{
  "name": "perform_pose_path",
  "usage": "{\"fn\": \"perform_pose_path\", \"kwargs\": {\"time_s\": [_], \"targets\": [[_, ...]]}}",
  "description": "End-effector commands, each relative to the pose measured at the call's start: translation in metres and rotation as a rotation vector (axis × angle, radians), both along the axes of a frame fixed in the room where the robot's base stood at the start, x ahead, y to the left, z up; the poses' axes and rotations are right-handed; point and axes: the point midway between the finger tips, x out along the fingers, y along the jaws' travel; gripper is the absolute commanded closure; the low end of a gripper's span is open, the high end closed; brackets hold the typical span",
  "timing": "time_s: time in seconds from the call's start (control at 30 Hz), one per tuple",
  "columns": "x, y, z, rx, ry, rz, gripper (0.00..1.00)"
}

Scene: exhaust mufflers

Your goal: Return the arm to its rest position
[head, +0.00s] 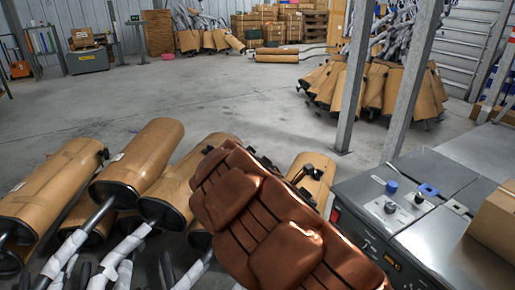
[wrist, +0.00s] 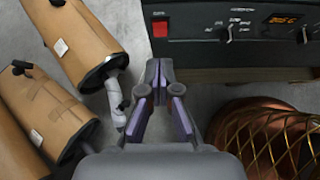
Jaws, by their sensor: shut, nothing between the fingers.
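My gripper (wrist: 159,72) shows in the wrist view with its two fingers together at the tips and nothing between them. It points toward the dark front panel of a machine (wrist: 190,50), with grey floor under the panel's lower edge. Mufflers wrapped in brown cardboard (wrist: 85,40) lie to the left of the fingers, apart from them. In the head view I cannot make out the gripper's fingers; a large brown padded shape fills the lower middle and hides what is behind it.
Several wrapped mufflers (head: 140,160) lie at the lower left. A grey machine (head: 420,205) with knobs stands at the right, a cardboard box (head: 497,222) on it. Steel posts (head: 355,75) rise behind it, beside a muffler pile (head: 365,88). The middle floor (head: 230,95) is clear.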

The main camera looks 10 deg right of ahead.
Motion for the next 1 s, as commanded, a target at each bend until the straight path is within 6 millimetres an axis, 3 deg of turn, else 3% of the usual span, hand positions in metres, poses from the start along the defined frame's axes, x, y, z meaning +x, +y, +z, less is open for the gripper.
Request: {"fn": "perform_pose_path", "kwargs": {"time_s": [0.13,0.23,0.37,0.57,0.77,1.0], "targets": [[-0.010,-0.004,0.007,0.023,-0.036,-0.058,1.00],[-0.031,-0.010,0.018,0.068,-0.102,-0.171,1.00],[-0.074,-0.016,0.032,0.151,-0.214,-0.386,1.00],[-0.139,-0.009,0.044,0.285,-0.365,-0.718,1.00],[-0.200,0.017,0.047,0.410,-0.463,-1.032,1.00],[-0.270,0.063,0.046,0.527,-0.505,-1.380,1.00]]}}
